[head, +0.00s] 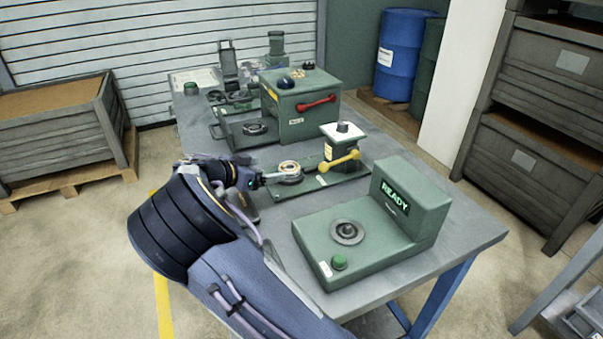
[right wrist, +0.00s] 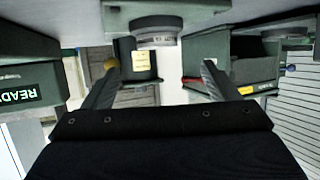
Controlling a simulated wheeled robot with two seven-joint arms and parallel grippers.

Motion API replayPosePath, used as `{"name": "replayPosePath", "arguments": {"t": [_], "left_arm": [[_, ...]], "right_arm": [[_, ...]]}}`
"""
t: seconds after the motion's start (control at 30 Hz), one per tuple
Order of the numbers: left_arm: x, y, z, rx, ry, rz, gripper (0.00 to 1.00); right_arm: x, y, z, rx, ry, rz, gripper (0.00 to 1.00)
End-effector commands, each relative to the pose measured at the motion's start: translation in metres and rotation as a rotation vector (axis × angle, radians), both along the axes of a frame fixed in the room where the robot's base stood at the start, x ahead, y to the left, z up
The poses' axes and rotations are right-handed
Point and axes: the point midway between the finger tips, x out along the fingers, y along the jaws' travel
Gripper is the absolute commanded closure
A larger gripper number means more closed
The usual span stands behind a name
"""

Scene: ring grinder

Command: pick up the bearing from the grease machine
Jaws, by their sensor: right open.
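The bearing (head: 290,168), a pale ring, sits on a round seat on the green base plate of the small machine with a yellow lever (head: 343,160), which I take as the grease machine. My right gripper (head: 266,180) is just left of the bearing, open and empty. In the right wrist view, which looks upside down, the bearing and its round seat (right wrist: 157,27) show beyond and between the two spread fingers (right wrist: 158,68). The fingers appear apart from it. My left gripper is not in view.
A green unit with a READY display (head: 395,199) and a round spindle stands at the table's near right. A green box with a red handle (head: 317,104) stands behind, with a tray (head: 230,137) before it. Bare tabletop (head: 470,222) shows at the right.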

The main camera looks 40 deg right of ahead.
Motion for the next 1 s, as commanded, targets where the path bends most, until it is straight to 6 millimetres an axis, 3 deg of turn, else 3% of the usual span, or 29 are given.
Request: {"name": "replayPosePath", "arguments": {"t": [0.17,0.67,0.97,1.0], "left_arm": [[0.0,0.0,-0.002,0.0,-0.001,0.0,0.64],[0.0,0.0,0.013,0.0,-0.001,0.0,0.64],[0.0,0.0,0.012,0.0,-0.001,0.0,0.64],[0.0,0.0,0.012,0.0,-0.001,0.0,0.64]], "right_arm": [[0.002,-0.008,-0.006,-0.01,-0.005,-0.002,0.19],[0.001,-0.067,-0.03,-0.007,-0.003,-0.002,0.19],[0.002,-0.072,-0.033,-0.007,-0.004,0.002,0.19],[0.002,-0.072,-0.033,-0.007,-0.004,0.001,0.22]]}}
